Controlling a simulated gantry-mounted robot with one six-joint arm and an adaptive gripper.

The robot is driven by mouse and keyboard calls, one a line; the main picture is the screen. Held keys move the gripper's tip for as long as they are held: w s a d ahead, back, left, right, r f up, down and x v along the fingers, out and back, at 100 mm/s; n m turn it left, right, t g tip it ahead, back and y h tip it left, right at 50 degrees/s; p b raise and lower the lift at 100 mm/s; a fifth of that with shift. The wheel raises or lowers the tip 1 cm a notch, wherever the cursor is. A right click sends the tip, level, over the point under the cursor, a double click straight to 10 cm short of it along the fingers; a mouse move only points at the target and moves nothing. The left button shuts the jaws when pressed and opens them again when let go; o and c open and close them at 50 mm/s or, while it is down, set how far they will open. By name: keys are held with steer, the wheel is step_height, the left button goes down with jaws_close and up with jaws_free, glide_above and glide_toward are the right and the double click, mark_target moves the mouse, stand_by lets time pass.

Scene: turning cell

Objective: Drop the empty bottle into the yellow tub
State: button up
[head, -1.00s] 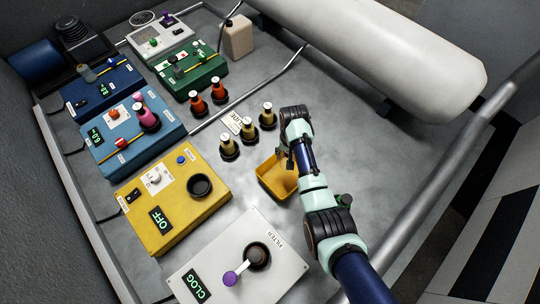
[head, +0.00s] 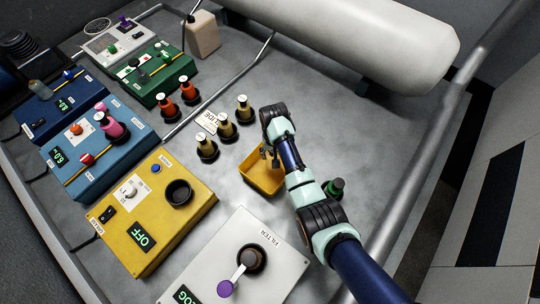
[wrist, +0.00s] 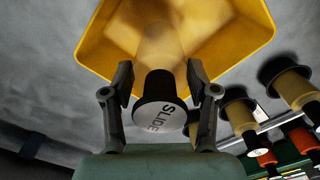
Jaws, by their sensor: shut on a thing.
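The yellow tub (head: 248,184) stands on the grey metal bench in the head view, just below my gripper (head: 269,153). It also shows in the wrist view (wrist: 98,38), where it fills the upper middle. The bottle's clear, see-through body (wrist: 162,45) points away from the camera, over the tub's inside. How high it is above the tub floor I cannot tell. The bottle is not clearly visible in the head view.
Tan bottles (head: 226,128) in black holders stand left of the tub, with orange bottles (head: 188,92) beyond. A yellow control box (head: 150,215) and a white filter box (head: 262,255) stand nearer. A dark green-topped item (head: 335,187) is right of my arm.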

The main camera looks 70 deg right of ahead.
steer(key=shift+r, duration=0.1)
steer(key=o, duration=1.3)
steer(key=shift+c, duration=0.2)
